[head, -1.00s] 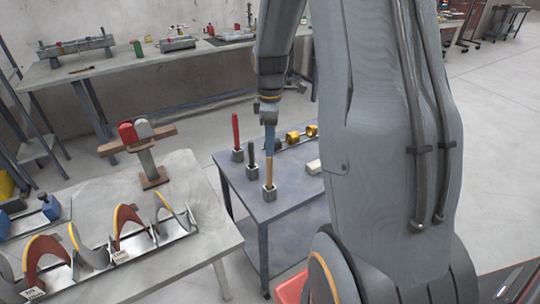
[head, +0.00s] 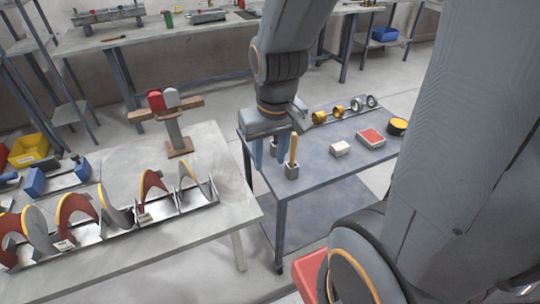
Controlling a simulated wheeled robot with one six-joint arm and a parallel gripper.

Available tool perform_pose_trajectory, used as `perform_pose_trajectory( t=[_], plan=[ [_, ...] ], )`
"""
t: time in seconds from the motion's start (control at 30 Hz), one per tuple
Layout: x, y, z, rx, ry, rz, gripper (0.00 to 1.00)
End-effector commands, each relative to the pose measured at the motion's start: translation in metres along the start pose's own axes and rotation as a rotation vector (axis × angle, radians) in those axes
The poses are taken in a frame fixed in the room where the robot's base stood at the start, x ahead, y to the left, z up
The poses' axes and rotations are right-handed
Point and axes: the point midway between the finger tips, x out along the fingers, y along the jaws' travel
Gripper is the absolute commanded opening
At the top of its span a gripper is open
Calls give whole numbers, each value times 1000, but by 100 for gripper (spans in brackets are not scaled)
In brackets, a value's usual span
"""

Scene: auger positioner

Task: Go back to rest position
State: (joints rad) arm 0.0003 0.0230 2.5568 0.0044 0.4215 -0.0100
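My gripper (head: 270,158) points down over the left end of the blue-grey cart (head: 325,160). Its two blue fingers are spread apart, and I see nothing held between them. An orange-brown stick (head: 293,150) stands upright in a small grey block (head: 291,172) on the cart, just right of the gripper. The gripper and wrist hide most of the other two sticks and their blocks. My upper arm and base fill the right side of the view.
Rings (head: 338,112), a white block (head: 340,149), a red-topped tray (head: 370,137) and a yellow-black roll (head: 397,126) are on the cart. The left workbench (head: 225,185) holds an auger (head: 75,210) and a stand with red and grey pieces (head: 172,125).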

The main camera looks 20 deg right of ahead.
Motion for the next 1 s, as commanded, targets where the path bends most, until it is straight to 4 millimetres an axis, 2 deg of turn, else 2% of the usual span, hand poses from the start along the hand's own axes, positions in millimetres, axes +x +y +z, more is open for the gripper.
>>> perform_pose_trajectory(
  t=[0.57, 1.0],
  plan=[
    [1, -1, 1, 10, 0, 0, 36],
    [11, 0, 2, 8, -10, 0, 36]
  ],
)
